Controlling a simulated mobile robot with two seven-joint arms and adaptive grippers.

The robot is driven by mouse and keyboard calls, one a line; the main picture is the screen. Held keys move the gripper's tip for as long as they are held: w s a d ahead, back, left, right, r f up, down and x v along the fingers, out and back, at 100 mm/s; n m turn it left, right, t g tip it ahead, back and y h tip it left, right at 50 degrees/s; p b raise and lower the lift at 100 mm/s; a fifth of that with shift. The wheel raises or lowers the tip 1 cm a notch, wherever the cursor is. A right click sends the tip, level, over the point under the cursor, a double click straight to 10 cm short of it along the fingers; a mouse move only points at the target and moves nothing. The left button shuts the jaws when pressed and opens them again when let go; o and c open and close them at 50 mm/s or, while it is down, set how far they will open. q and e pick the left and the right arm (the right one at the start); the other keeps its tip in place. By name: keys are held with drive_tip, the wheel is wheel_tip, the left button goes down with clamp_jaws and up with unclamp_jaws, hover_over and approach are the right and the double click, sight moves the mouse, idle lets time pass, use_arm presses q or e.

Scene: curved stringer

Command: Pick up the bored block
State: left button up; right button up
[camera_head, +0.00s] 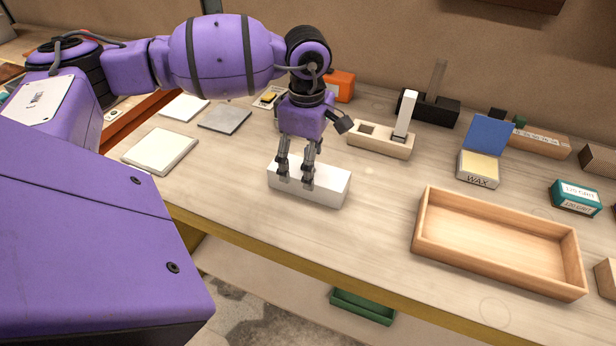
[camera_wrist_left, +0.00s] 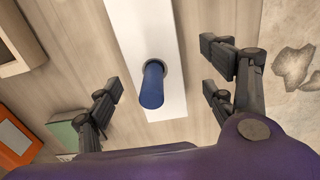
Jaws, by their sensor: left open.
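The bored block (camera_head: 330,186) is a long white block lying on the workbench. In the left wrist view the white block (camera_wrist_left: 150,50) has a round hole, and a blue peg (camera_wrist_left: 152,85) stands in it. The peg is hidden in the head view. My left gripper (camera_head: 296,178) points down over the block, open. In the left wrist view the open fingers (camera_wrist_left: 162,80) are on either side of the block, apart from it. I cannot tell exactly how high the fingertips are. My right gripper is not in view.
A beige slotted block (camera_head: 381,142) with an upright white bar stands behind. An empty wooden tray (camera_head: 500,275) lies to the right, with a wax box (camera_head: 478,170) behind it. Flat plates (camera_head: 160,151) lie to the left. The bench's front edge (camera_head: 300,259) is close.

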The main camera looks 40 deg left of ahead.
use_arm(q)
drive_tip(key=f, duration=0.4)
drive_tip(key=shift+w+a+f+p, duration=0.25)
drive_tip(key=shift+w+f+p, duration=0.05)
drive_tip(key=shift+f+p, duration=0.1)
drive_tip(key=c, duration=1.4)
drive_tip(key=shift+c, duration=1.3)
drive_tip(key=shift+r, duration=0.15)
